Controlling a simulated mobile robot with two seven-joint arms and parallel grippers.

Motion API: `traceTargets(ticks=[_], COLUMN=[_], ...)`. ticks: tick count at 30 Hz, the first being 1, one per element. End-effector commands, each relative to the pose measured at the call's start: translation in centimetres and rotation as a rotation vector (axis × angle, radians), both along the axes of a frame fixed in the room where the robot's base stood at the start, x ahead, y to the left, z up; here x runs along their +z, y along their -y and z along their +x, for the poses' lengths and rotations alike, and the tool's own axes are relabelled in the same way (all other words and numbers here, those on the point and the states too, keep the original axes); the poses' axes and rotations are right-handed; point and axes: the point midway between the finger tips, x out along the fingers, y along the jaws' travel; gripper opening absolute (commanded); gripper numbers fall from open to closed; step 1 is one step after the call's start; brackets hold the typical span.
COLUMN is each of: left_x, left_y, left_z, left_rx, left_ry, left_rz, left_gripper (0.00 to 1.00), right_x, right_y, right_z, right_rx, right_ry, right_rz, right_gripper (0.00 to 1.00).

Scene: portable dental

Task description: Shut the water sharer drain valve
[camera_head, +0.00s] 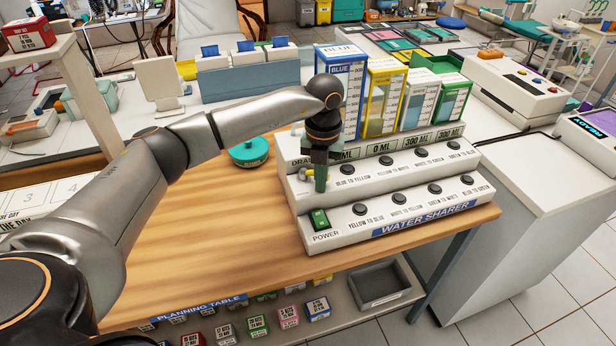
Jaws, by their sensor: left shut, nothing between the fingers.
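The water sharer (424,219) is a stepped white unit on the right of the wooden table, with rows of black buttons and a green power switch (319,219). Blue (348,68), yellow (386,95) and green (452,104) tanks stand along its back. The drain valve (305,174) shows as a small yellowish fitting at the unit's left end, under a partly covered "DRA" label. My left gripper (321,186) is shut and empty, pointing down right beside the valve; I cannot tell whether they touch. The gripper hides part of the valve, so its handle position is unclear. My right gripper is not in view.
A round teal lidded container (250,151) stands on the wooden table (215,225), left of the unit. A white counter (530,165) with a button box (517,87) lies to the right. The table's middle is clear below my left arm.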

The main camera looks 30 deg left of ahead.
Motion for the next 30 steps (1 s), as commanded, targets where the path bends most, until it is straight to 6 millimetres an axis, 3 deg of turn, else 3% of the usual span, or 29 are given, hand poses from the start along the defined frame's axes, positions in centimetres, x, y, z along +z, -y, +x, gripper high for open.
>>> traceTargets(ticks=[30], left_x=[-0.1], left_y=[-0.1], left_z=[2.3], left_rx=[0.002], left_ry=[0.003], left_rz=[0.001], left_gripper=[0.00], right_x=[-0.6], right_y=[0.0], right_z=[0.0], right_rx=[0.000], right_ry=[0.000], right_rz=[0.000], right_gripper=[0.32])
